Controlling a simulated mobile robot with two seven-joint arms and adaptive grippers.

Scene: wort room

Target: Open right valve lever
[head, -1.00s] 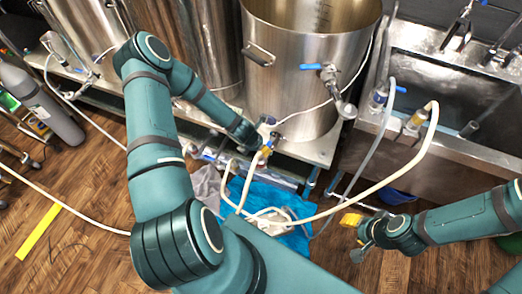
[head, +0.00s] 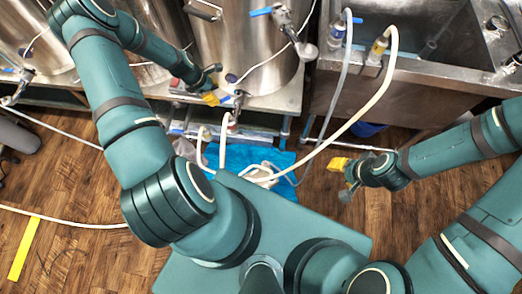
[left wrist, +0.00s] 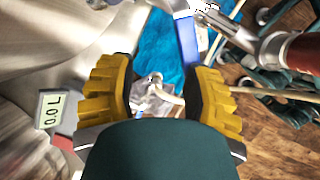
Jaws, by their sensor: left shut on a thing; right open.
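My left gripper (head: 213,94) is at the low front of the right steel kettle (head: 255,50). It is shut on a small blue valve lever (head: 225,98), left of the metal valve (head: 240,98). In the left wrist view the blue lever (left wrist: 187,40) runs beside the right-hand yellow finger, and the valve body shows beyond it. The contact itself is partly hidden. A second blue lever (head: 260,12) is higher on the same kettle. My right gripper (head: 345,178) is open and empty over the floor at the right.
Pale hoses (head: 345,125) loop from the sink taps towards the low fittings. A blue cloth (head: 245,158) lies below the shelf. The steel sink (head: 400,100) stands at the right. A digital display (left wrist: 53,110) shows in the left wrist view. Wooden floor (head: 85,185) is open at the left.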

